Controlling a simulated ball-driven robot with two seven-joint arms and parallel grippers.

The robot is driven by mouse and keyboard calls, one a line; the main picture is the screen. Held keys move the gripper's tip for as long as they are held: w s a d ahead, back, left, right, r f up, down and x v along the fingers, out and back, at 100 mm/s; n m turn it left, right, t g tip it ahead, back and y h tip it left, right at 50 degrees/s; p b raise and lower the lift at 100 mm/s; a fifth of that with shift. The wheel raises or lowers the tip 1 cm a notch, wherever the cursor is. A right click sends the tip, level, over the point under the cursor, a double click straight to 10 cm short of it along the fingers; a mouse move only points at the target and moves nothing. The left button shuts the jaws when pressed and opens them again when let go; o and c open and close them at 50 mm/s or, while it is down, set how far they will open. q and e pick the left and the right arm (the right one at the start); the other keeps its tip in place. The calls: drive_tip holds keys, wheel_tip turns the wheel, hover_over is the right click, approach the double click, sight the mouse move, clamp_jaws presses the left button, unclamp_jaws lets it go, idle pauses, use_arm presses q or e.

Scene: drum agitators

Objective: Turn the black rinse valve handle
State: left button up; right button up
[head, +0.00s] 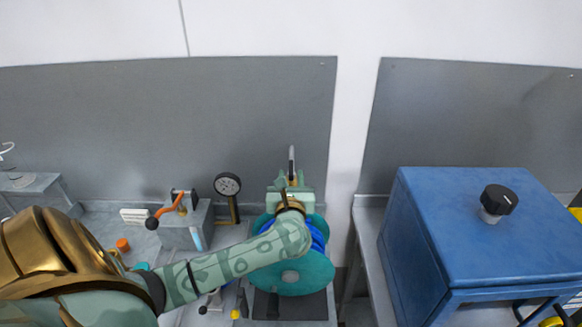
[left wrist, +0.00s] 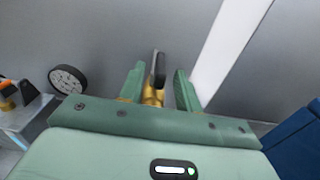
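A narrow upright handle (head: 291,165), black with a grey upper part, stands on a brass valve body in front of the grey wall panel. In the left wrist view the black handle (left wrist: 159,68) shows between the two green fingers, with brass (left wrist: 152,95) below it. My left gripper (head: 291,182) reaches over the teal reel toward it. The gripper (left wrist: 158,84) is open, with a visible gap on each side of the handle; I see no contact. The gripper hides most of the valve body in the head view. My right gripper is not in view.
A dial gauge (head: 228,184) stands left of the valve, beside a grey block with an orange lever (head: 167,208). The teal reel (head: 310,272) lies under my left forearm. A blue cabinet (head: 465,237) with a black knob (head: 498,199) stands at right, beyond a gap.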

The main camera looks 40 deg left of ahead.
sight(291, 167)
use_arm(q)
drive_tip(key=x, duration=0.4)
clamp_jaws()
